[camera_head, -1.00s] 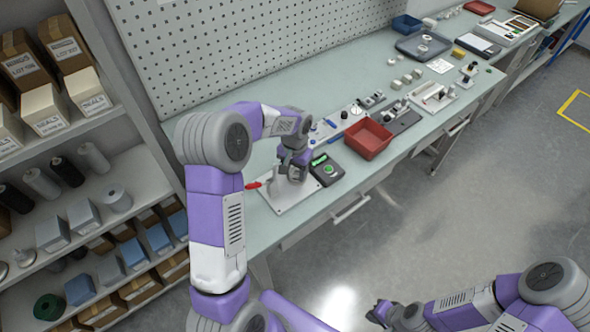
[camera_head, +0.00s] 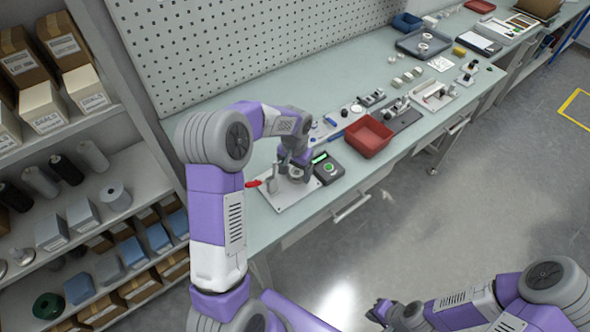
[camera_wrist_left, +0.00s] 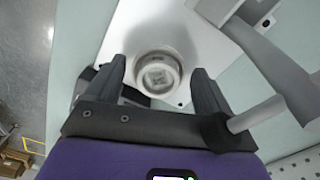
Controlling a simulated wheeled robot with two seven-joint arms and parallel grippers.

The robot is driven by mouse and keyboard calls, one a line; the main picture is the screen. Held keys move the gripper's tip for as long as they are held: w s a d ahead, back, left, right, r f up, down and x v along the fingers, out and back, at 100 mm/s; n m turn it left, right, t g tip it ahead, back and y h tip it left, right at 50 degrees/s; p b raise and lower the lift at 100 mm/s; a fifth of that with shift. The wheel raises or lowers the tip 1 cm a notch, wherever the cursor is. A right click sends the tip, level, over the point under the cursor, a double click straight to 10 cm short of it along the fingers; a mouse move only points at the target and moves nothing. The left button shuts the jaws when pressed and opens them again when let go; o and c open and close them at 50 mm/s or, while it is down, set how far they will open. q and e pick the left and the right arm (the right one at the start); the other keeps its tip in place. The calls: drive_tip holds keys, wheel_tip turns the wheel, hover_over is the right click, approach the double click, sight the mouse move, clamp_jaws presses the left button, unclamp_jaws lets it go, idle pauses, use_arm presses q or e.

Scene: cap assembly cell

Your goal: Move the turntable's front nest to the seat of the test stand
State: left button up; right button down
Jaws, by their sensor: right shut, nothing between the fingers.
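The test stand is a white plate (camera_head: 292,206) at the near left of the bench, with a grey post and a red handle (camera_head: 252,184). A small round pale piece (camera_head: 296,173) stands at its seat. In the left wrist view it is a round cup-like part (camera_wrist_left: 157,73) with a squarish centre. I cannot tell where piece and seat divide. My left gripper (camera_head: 298,160) is over it, open, its fingers either side with gaps. My right gripper (camera_head: 378,311) is shut and empty, away from the bench at the bottom. I cannot make out the turntable clearly.
A dark box with a green button (camera_head: 327,168) stands just right of the plate. A red bin (camera_head: 368,137) and several small fixtures stand further right. A perforated wall (camera_head: 250,40) backs the bench. Stocked shelves (camera_head: 140,165) stand at the left.

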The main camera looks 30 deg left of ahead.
use_arm(q)
wheel_tip(320, 180, up, 8)
drive_tip(key=p, duration=0.1)
drive_tip(key=shift+f, duration=0.2)
idle(0.3)
drive_tip(key=shift+r+p, duration=0.1)
drive_tip(key=shift+p, duration=0.2)
